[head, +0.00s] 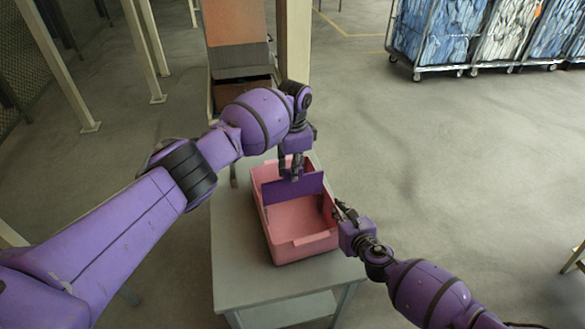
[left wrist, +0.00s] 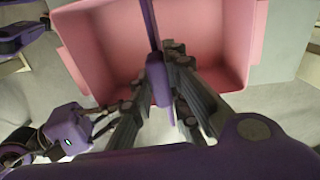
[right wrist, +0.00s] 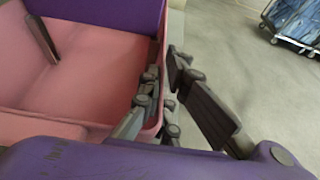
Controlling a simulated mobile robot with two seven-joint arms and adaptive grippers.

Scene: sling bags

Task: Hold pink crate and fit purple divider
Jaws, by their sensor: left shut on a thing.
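The pink crate (head: 297,246) stands upright on a grey table, and its inside shows in the left wrist view (left wrist: 205,45). My left gripper (head: 292,174) is above the crate, shut on the top edge of the purple divider (head: 305,187). The divider stands upright across the crate, its lower part between the walls; I cannot tell whether it touches the floor. It is edge-on in the left wrist view (left wrist: 150,22). My right gripper (head: 342,211) is at the crate's right wall, with its fingers (right wrist: 166,85) apart around the rim.
The grey table (head: 233,240) has bare top to the left of the crate. An open-topped container (head: 240,85) and a post stand behind the table. Wheeled cages of blue and white bags (head: 440,35) stand at the back right.

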